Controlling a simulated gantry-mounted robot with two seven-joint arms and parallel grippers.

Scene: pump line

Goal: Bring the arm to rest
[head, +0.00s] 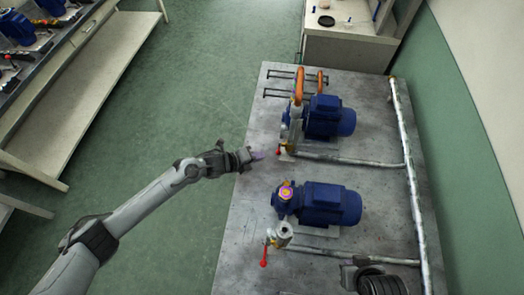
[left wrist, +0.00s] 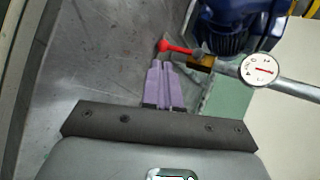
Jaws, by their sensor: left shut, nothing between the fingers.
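My left gripper (head: 258,154) is over the left edge of the grey metal table (head: 251,215), at the end of my outstretched left arm. In the left wrist view its purple fingers (left wrist: 163,86) lie together, shut with nothing between them. A red valve handle (left wrist: 176,47) shows just beyond the fingertips; in the head view a small red handle (head: 278,151) is right of the gripper, by the far pump. I cannot tell the exact gap.
The far blue pump (head: 328,118) and near blue pump (head: 330,203) stand on the table, with pipes along the right (head: 411,180). A second red handle (head: 264,256) is near the front. A gauge (left wrist: 260,69) shows in the wrist view. Green floor (head: 200,80) lies clear at left.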

